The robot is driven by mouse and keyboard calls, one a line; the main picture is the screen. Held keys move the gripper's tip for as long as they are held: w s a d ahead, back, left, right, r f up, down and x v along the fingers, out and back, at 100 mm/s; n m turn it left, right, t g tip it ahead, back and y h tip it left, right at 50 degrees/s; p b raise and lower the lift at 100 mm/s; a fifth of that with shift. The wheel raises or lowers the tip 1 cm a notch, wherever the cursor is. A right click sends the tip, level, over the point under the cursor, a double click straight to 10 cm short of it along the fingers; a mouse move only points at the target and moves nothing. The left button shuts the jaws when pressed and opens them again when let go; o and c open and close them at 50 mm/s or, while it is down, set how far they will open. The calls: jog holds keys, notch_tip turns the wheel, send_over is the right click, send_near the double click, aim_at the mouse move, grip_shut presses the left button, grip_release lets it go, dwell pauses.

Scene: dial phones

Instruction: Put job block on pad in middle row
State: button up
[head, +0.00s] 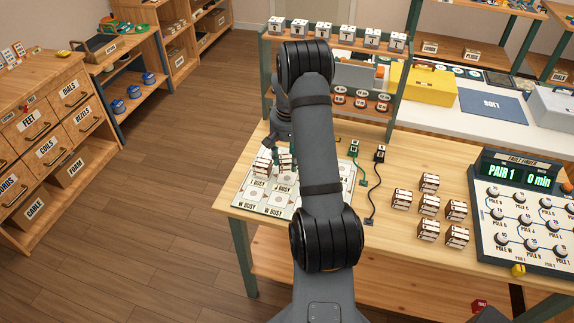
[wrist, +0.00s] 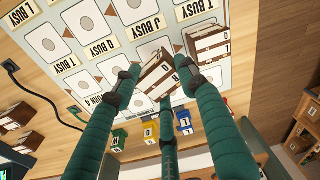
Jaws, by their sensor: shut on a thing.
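My gripper (wrist: 160,82) is shut on a white-and-brown block (wrist: 156,75) in the wrist view, its dark fingertips pressing the sides. The block is over the pad sheet (wrist: 85,62); I cannot tell if it touches. Its letters are too small to read surely. A second similar block (wrist: 208,44) is beside it, near the sheet's edge. Printed cells around them read J BUSY, Q BUSY, L BUSY and T BUSY. In the head view my gripper (head: 280,143) is at the back of the sheet (head: 246,200), partly hidden by my arm, with blocks just below it.
Several similar blocks (head: 429,205) stand on the table right of my arm. A dial panel (head: 530,215) is at the far right. Cables with small plugs (head: 380,153) lie between. A shelf rack (head: 333,95) with white blocks stands behind the sheet.

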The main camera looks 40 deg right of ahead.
aim_at(287, 167)
jog(key=shift+f+p, duration=0.5)
jog(key=shift+f, duration=1.5)
jog(key=shift+f, duration=0.15)
jog(key=o, duration=1.2)
jog(key=r, duration=0.8)
jog(key=s+r+b, duration=0.1)
jog(key=r, duration=0.3)
jog(key=shift+a+r, duration=0.15)
jog(key=shift+a, duration=0.2)
